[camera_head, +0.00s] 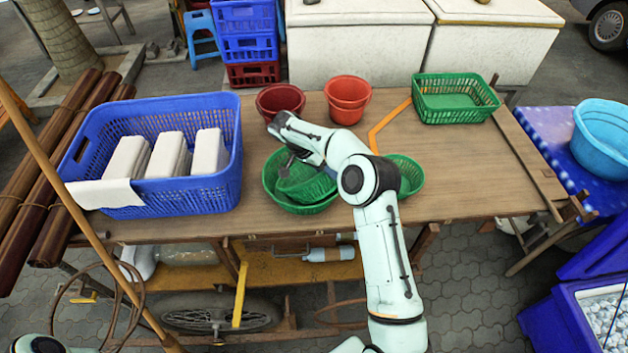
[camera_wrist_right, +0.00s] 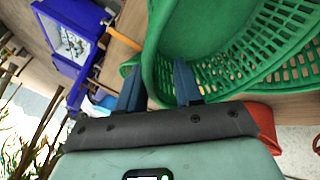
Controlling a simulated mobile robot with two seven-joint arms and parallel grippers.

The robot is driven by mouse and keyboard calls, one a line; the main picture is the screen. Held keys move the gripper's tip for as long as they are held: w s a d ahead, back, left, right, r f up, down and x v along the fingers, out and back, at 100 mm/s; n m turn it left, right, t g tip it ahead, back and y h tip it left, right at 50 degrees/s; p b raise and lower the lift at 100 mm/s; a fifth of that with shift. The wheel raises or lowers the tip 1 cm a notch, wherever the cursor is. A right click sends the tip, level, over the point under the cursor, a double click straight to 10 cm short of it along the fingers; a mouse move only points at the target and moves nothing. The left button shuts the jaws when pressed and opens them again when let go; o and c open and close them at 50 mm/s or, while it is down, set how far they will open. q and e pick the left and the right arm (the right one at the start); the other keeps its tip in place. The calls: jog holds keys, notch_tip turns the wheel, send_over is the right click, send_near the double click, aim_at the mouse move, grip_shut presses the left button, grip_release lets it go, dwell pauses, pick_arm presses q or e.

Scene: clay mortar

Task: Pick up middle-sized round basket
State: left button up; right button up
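A round green basket (camera_head: 326,201) with an open-weave wall stands on the wooden table. A smaller round green basket (camera_head: 308,187) sits tilted inside it. Another round green basket (camera_head: 411,174) is partly hidden behind my right arm. My right gripper (camera_head: 291,158) is at the back left rim of the nested baskets, its tips hard to make out. In the right wrist view my right gripper (camera_wrist_right: 159,82) has its two dark blue fingers apart, with a green basket wall (camera_wrist_right: 163,50) between them. My left gripper is out of view.
A blue crate (camera_head: 222,185) with pale blocks stands at left. A rectangular green basket (camera_head: 455,97) is at back right. The table's right part (camera_head: 480,165) is clear.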

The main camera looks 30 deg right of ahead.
jog(key=shift+s+d+f, duration=0.25)
jog(key=shift+f, duration=0.25)
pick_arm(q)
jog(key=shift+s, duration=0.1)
pick_arm(e)
grip_shut()
jog(key=shift+r, duration=0.1)
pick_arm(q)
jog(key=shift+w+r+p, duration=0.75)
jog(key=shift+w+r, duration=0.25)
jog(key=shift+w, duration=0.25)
pick_arm(e)
notch_tip(320, 180, up, 20)
